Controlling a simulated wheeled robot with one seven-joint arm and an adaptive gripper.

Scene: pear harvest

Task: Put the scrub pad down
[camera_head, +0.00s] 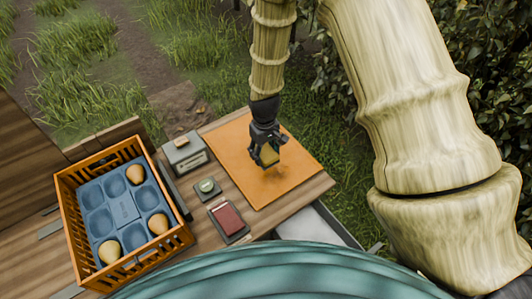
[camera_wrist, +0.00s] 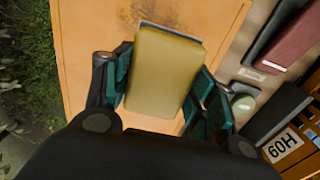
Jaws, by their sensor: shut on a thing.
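The scrub pad (camera_wrist: 163,72) is a yellow block with a thin grey layer along its far edge. My gripper (camera_wrist: 160,92) is shut on it, with a dark finger on each side, in the wrist view. In the head view my gripper (camera_head: 268,150) points down over the orange mat (camera_head: 238,178) on the wooden table. I cannot tell whether the pad touches the mat.
An orange crate (camera_head: 72,232) at the left holds a blue tray (camera_head: 122,207) with several pears. A grey box (camera_head: 186,152), a small round green item (camera_head: 207,186) and a dark red block on a grey base (camera_head: 228,218) stand between crate and mat. The mat's surface around my gripper is clear.

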